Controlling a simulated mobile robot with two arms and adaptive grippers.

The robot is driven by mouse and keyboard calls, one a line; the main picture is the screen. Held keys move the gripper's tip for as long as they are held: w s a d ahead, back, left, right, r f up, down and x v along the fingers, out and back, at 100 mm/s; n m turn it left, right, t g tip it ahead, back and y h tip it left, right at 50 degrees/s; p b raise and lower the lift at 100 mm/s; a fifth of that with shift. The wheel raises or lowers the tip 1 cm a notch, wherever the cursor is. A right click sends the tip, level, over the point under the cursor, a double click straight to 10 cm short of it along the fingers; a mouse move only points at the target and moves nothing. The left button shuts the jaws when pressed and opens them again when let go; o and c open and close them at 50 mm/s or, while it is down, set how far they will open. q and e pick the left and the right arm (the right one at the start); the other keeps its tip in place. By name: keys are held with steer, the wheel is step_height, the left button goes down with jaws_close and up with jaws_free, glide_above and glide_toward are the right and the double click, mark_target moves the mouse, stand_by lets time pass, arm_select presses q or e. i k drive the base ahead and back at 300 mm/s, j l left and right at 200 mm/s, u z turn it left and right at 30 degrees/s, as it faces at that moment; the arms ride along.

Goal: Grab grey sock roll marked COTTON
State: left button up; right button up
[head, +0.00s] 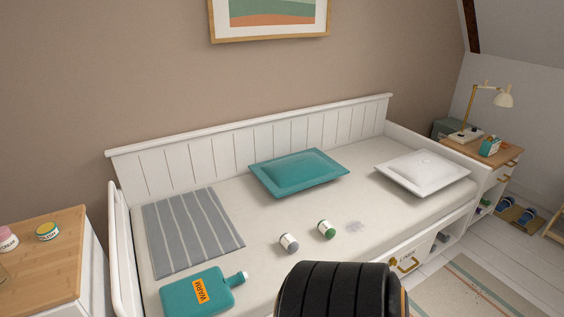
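A small grey roll with a white band (289,243) lies on the white mattress of the daybed, in front of the teal cushion. It looks like the grey sock roll, but the print on its band is too small to read. A similar green roll with a white band (327,229) lies to its right, a short gap apart. Neither gripper is in view. A black ribbed part, which looks like part of my arm, fills the bottom centre and covers the daybed's front edge there.
A teal hot-water bottle marked WARM (198,293) and a striped grey blanket (192,231) lie to the left. A teal cushion (298,172) and a white pillow (422,172) lie behind and right.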

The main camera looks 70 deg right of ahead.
mark_target(291, 246)
steer(key=z, duration=2.35)
steer(key=i+l, duration=0.2)
steer(key=i+l+u, duration=0.15)
steer(key=l, duration=0.3)
steer(key=i+l, duration=0.2)
steer(key=i+l+u, duration=0.1)
steer(key=l, duration=0.35)
steer(key=i+l+u, duration=0.1)
steer(key=i+l, duration=0.15)
steer(key=l, duration=0.1)
